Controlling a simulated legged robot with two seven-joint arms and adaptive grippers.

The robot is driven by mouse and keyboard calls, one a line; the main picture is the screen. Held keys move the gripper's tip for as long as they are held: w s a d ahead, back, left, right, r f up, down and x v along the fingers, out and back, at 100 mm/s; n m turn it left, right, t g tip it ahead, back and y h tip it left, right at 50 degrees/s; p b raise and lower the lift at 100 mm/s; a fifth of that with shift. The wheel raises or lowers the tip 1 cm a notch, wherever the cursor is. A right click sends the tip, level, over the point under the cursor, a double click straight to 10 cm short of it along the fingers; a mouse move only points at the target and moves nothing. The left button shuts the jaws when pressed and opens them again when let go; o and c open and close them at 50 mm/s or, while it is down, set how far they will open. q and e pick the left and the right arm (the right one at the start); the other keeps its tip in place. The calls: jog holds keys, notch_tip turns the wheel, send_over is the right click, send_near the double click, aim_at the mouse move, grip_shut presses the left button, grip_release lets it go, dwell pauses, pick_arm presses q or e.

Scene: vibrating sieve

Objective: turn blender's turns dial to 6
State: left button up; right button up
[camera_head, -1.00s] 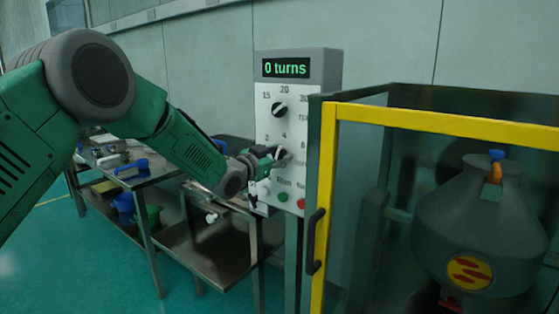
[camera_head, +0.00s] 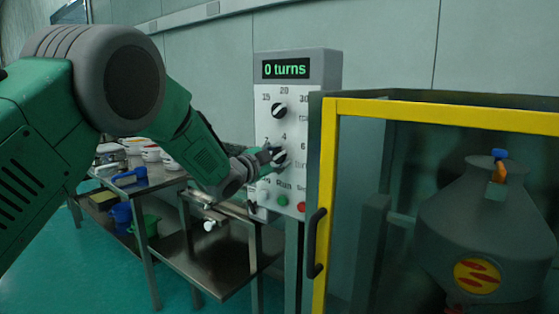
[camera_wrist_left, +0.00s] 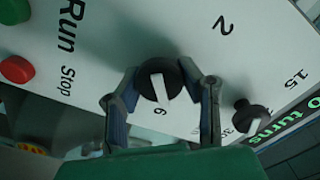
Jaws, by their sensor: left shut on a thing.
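The turns dial (camera_head: 278,158) is a black round knob with a white pointer on the white control panel (camera_head: 262,130). In the left wrist view the dial (camera_wrist_left: 158,78) sits between the two fingers of my left gripper (camera_wrist_left: 160,100), which is shut on it. Its white pointer is directed at the 6 printed beside it. The 4 is hidden there. In the head view my left gripper (camera_head: 264,158) reaches the dial from the left and partly covers it. The display (camera_head: 286,69) reads "0 turns". My right gripper is not in view.
A second black dial (camera_head: 279,110) sits above; a green Run button (camera_head: 283,200) and red Stop button (camera_head: 301,207) are below. A yellow-framed cage (camera_head: 330,190) with a grey blender vessel (camera_head: 470,230) stands right. A metal table (camera_head: 150,183) is at left.

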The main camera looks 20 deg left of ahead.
pick_arm(q)
jog(key=shift+f, duration=0.1)
jog(key=o, duration=1.2)
jog(key=v, duration=1.2)
jog(key=s+f+n+g+y, duration=0.15)
jog(key=s+f, duration=0.35)
jog(key=f, duration=0.5)
jog(key=s+f+n+g+y, duration=0.1)
jog(key=s+f+n+g, duration=0.3)
jog(key=f, duration=0.6)
jog(key=s+f+n+g+y, duration=0.2)
jog(key=s+f, duration=0.4)
jog(key=f, duration=0.4)
jog(key=s+f+n+g, duration=0.2)
jog(key=s+f, duration=0.3)
jog(key=s, duration=0.5)
jog(key=s+a+f+n+g+y, duration=0.1)
jog(key=s+f+g, duration=0.3)
jog(key=s, duration=0.7)
jog(key=s+f+n+g, duration=0.3)
jog(key=s+f, duration=0.2)
jog(key=s, duration=0.5)
jog(key=shift+s+a+f+y, duration=0.25)
jog(key=shift+f+y, duration=0.1)
